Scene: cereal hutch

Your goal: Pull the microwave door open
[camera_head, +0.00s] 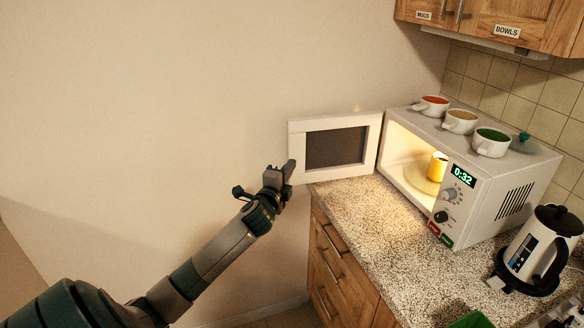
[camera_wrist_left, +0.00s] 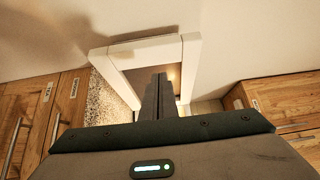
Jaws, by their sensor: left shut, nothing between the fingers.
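The white microwave (camera_head: 500,190) stands on the counter with its cavity lit and its display reading 0:32. Its door (camera_head: 300,142) is swung wide open to the left, with a dark window in a white frame. A yellow mug (camera_head: 438,167) sits inside on the turntable. My left gripper (camera_head: 284,172) is at the door's free left edge, shut with nothing between the fingers. In the left wrist view the door frame (camera_wrist_left: 145,50) lies just beyond the shut fingers (camera_wrist_left: 158,90). I cannot tell whether they touch it. My right gripper is not in view.
Several bowls, including a red-filled one (camera_head: 431,105), stand on the microwave. A kettle (camera_head: 540,248) stands at the right on the speckled counter (camera_head: 375,225). Wooden cabinets (camera_head: 490,22) hang above. The counter before the microwave is clear. A bare wall is behind the door.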

